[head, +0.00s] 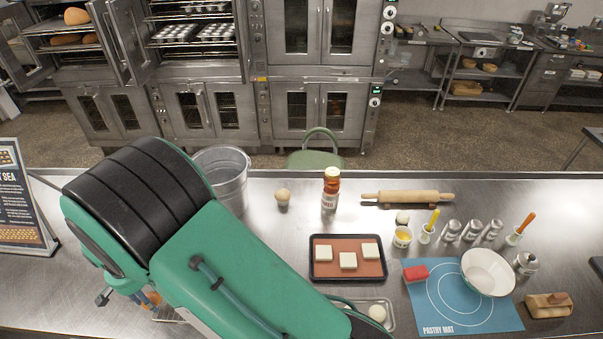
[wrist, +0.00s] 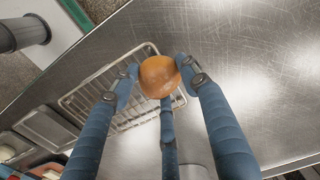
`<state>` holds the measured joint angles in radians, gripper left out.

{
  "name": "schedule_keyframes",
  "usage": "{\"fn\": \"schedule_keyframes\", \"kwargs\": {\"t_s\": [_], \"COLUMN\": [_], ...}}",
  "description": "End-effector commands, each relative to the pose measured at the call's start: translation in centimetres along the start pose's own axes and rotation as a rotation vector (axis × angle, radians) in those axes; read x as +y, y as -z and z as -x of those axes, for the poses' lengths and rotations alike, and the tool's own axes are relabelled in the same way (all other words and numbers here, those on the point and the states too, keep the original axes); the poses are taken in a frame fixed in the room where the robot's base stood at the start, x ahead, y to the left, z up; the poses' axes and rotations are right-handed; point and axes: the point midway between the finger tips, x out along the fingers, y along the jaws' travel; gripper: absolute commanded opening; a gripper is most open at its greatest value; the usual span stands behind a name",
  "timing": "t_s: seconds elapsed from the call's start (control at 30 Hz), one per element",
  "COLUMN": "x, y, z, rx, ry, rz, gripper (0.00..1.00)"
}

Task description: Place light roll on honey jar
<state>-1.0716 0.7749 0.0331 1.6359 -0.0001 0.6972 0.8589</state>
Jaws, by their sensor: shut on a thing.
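My gripper (wrist: 160,80) is shut on a golden-brown roll (wrist: 159,75), with its blue fingers around it in the wrist view. In the head view my arm hides most of the gripper; a small orange-brown patch (head: 152,297) shows at the lower left. A pale roll-like ball (head: 377,313) lies in a metal tray at the front. Another pale-brown ball (head: 283,193) sits on a small base at the back. I cannot identify the honey jar surely; a red and amber container (head: 332,183) stands at the back, at or above a white labelled can (head: 329,202).
A wire rack (wrist: 75,101) lies on the steel counter below the held roll. A metal bucket (head: 225,180), a rolling pin (head: 407,197), a dark tray with pale squares (head: 347,275), and a blue pastry mat (head: 440,315) with a white bowl (head: 488,272) occupy the counter.

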Motion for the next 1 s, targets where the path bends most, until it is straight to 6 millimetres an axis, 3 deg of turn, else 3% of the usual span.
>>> {"fn": "schedule_keyframes", "kwargs": {"t_s": [0.17,0.37,0.7,1.0], "x": [3.1,8.4,19.1,29.1], "y": [2.9,7.0,13.2,17.0], "z": [1.3,3.2,6.7,9.7], "rx": [0.001,0.003,0.004,0.006], "ry": [0.001,0.003,0.003,0.003], "rz": [-0.078,-0.204,-0.44,-0.647], "gripper": [0.24,0.24,0.24,0.24]}}
